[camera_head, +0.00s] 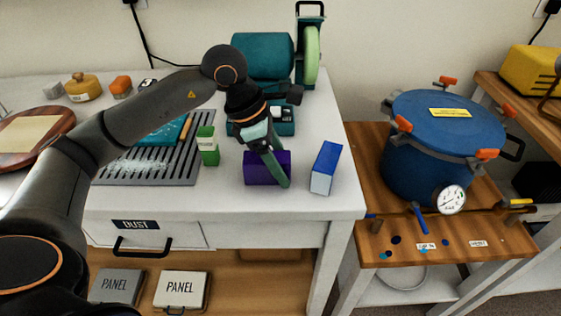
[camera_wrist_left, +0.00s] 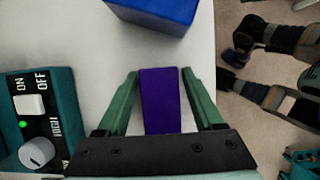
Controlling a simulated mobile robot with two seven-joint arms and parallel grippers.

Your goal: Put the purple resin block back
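The purple resin block (camera_head: 254,167) is at the front of the white worktop, between a green box and a blue box. My left gripper (camera_head: 285,184) points down at it, with one finger crossing in front of its right part. In the left wrist view the purple block (camera_wrist_left: 161,100) lies between the two green fingers (camera_wrist_left: 160,76). The fingertips are very close to its sides; whether they press on it cannot be told. Whether the block rests on the worktop or is slightly raised is also unclear.
The blue box (camera_head: 325,167) stands close right of the block, near the worktop edge. The green box (camera_head: 208,146) stands to the left, by a grey slatted grille (camera_head: 180,165). A teal machine (camera_head: 262,58) is behind. A blue pressure pot (camera_head: 445,150) stands right on a wooden bench.

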